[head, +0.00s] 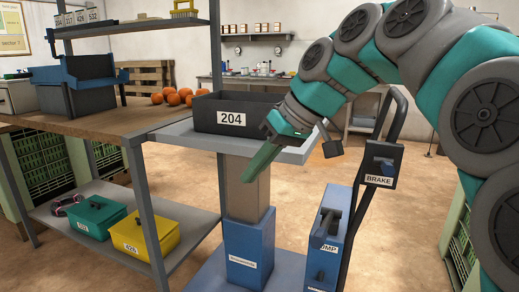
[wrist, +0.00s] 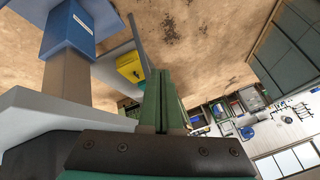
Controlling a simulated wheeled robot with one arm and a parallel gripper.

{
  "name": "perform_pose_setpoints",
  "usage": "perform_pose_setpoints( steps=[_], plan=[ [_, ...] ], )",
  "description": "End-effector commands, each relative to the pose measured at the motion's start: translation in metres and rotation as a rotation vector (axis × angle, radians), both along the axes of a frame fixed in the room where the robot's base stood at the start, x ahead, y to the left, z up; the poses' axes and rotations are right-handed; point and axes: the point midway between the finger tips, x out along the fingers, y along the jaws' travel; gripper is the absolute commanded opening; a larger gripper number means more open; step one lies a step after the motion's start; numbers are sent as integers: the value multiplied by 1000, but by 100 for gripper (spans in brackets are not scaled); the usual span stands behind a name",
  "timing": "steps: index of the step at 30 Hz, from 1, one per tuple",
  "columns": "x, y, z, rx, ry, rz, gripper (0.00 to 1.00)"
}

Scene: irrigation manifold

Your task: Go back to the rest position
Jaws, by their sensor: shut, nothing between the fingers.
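My gripper (head: 249,176) is at the end of my green and grey arm, which reaches in from the right in the head view. The fingers hide part of the grey platform's edge (head: 292,155). In the wrist view the two fingers of my gripper (wrist: 163,72) lie side by side, shut with nothing between them. No object is held.
The platform stands on a brown and blue column (head: 248,240). Right of it are a BRAKE lever post (head: 380,162) and a blue pump box (head: 325,240). Open floor lies behind.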

Motion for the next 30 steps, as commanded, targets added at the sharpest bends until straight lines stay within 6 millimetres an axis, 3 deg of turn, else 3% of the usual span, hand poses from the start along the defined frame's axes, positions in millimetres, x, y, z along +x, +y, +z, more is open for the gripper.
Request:
perform_pose_setpoints(
  steps=[11,21,25,30],
  plan=[
    [-93,-53,-129,-234,244,-257,0],
    [-202,-123,-240,-453,425,-501,0],
    [-240,-144,-269,-517,476,-571,0],
    [-265,-158,-288,-556,507,-619,0]
  ],
)
